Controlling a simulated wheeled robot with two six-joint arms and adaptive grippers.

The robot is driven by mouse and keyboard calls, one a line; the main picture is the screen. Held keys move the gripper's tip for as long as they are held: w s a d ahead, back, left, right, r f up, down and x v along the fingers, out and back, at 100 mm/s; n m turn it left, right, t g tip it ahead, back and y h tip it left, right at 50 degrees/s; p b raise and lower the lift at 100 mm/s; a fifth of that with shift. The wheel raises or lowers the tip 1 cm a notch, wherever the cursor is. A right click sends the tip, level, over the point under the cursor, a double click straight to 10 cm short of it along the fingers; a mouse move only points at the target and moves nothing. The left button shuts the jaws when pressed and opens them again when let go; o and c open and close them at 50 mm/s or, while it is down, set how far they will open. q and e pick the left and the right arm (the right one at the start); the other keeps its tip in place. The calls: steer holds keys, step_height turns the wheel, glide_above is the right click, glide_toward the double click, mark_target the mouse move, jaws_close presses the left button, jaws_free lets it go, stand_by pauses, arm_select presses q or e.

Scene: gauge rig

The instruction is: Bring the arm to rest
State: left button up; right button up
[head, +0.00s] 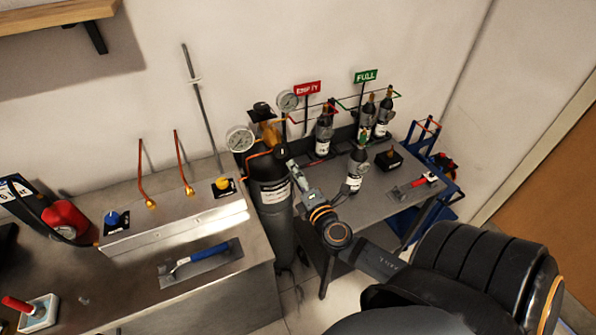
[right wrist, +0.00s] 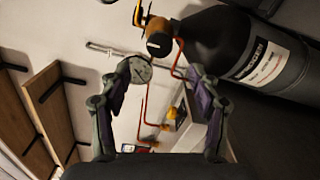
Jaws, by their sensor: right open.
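My right arm reaches in from the lower right of the head view. Its gripper (head: 290,168) is beside the upper part of a large dark gas cylinder (head: 272,195) with a white label. In the right wrist view the two fingers of the gripper (right wrist: 165,78) stand apart with nothing held between them. The cylinder (right wrist: 235,45) lies to the right in that view, with its valve (right wrist: 158,38) above the fingertips. A round gauge (right wrist: 138,70) shows by the left fingertip; I cannot tell whether they touch. My left gripper is not in view.
A metal bench (head: 215,283) with a blue-handled trowel (head: 200,258) is at the left. A grey table (head: 382,205) behind my arm bears several small bottles, under EMPTY (head: 307,88) and FULL (head: 366,76) signs. A blue cart (head: 440,190) stands right of it.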

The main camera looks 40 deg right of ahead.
steer(key=shift+s+a, duration=0.15)
steer(key=shift+s, duration=0.25)
